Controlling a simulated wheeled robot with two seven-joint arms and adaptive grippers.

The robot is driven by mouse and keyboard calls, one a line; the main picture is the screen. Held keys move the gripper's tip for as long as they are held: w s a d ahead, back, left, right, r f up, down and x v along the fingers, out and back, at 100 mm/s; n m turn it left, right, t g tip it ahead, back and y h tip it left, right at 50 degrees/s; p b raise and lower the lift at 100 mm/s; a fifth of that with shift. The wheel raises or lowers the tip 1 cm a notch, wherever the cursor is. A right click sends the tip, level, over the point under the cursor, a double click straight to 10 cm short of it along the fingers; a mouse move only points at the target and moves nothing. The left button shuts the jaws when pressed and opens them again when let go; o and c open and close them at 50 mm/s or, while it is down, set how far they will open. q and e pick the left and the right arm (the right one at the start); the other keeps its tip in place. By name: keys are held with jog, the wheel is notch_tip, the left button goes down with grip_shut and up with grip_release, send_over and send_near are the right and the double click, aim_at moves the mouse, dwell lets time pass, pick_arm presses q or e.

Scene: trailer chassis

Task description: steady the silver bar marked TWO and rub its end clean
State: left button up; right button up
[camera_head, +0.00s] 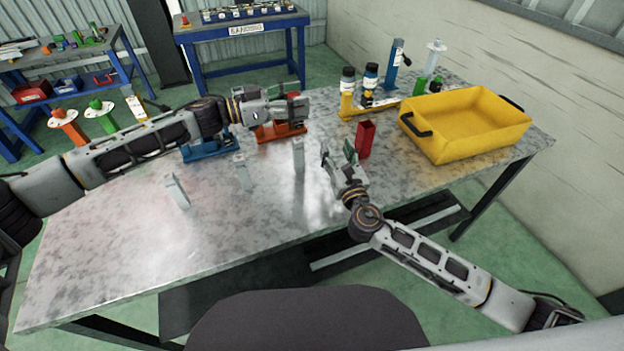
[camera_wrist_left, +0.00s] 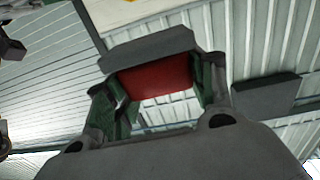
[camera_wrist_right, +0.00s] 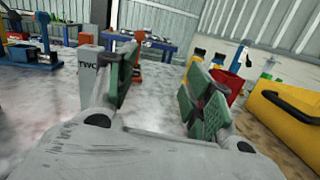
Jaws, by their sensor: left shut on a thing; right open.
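Three upright silver bars stand on the metal table: one at left (camera_head: 178,190), one in the middle (camera_head: 242,172) and one at right (camera_head: 298,155). In the right wrist view the bar marked TWO (camera_wrist_right: 88,78) stands just left of my right gripper; its label is unreadable in the head view. My left gripper (camera_head: 284,104) is shut on a red block (camera_wrist_left: 158,78), raised above the orange holder (camera_head: 282,131). My right gripper (camera_head: 338,158) is open and empty, right of the rightmost bar and apart from it; it also shows in the right wrist view (camera_wrist_right: 160,92).
A red open container (camera_head: 365,138) stands just beyond my right gripper. A blue holder (camera_head: 208,147) lies under my left arm. The table's front left is clear.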

jog(key=n+g+y, duration=0.2)
send_near(300, 155)
jog(key=shift+s+a, duration=0.1)
jog(key=shift+s, duration=0.2)
jog(key=shift+w, duration=0.1)
jog(key=shift+x, duration=5.95)
jog(key=shift+c, duration=0.4)
grip_shut()
